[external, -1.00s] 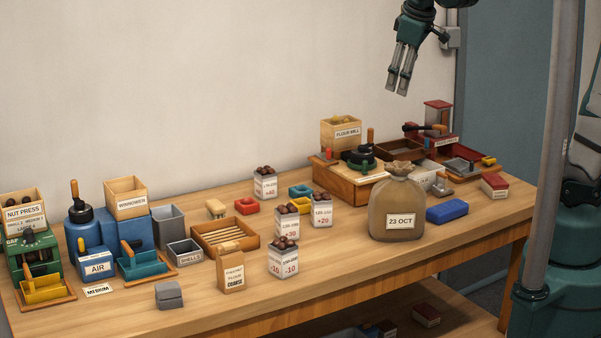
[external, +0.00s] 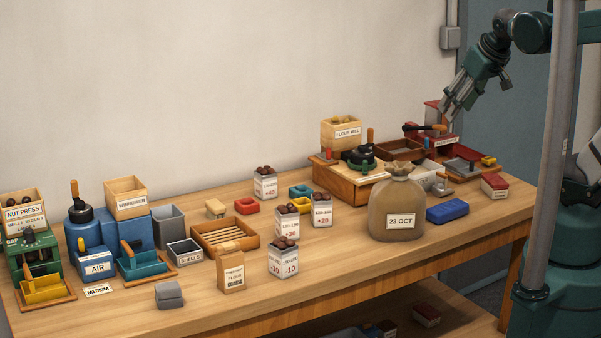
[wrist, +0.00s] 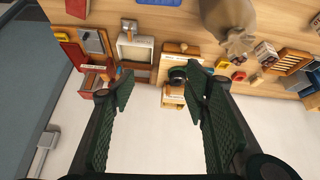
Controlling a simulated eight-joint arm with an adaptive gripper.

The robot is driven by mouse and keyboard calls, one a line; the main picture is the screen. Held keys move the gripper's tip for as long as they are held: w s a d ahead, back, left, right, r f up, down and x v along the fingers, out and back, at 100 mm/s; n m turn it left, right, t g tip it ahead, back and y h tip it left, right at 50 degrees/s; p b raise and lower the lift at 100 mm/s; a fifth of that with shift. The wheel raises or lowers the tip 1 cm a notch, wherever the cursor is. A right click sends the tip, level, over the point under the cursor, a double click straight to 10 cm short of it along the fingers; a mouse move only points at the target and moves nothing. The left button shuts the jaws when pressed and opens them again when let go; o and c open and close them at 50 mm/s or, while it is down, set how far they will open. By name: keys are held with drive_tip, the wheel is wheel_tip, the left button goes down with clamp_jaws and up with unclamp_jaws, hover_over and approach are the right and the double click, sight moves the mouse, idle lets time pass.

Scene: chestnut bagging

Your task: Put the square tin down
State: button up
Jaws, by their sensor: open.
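My gripper (external: 449,110) hangs in the air above the right back of the bench, tilted down and left. In the wrist view its two green fingers (wrist: 160,90) are spread wide with nothing between them. No tin is held. I cannot tell for sure which thing is the square tin. A small grey lidded box (external: 169,295) sits at the bench's front left. A red-lidded box (external: 494,185) stands upright at the right end, well below my gripper. Square white containers of chestnuts (external: 283,262) stand mid-bench.
A tied sack (external: 397,205) labelled 23 OCT and a blue block (external: 447,211) stand front right. The flour mill (external: 341,134) and red machine (external: 437,120) are at the back right. Bare wood (external: 340,270) lies along the front middle edge.

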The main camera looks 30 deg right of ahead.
drive_tip(key=s+f, duration=0.1)
drive_tip(key=s+f+m, duration=0.1)
drive_tip(key=shift+s+d+t, duration=0.3)
drive_tip(key=shift+d, duration=0.1)
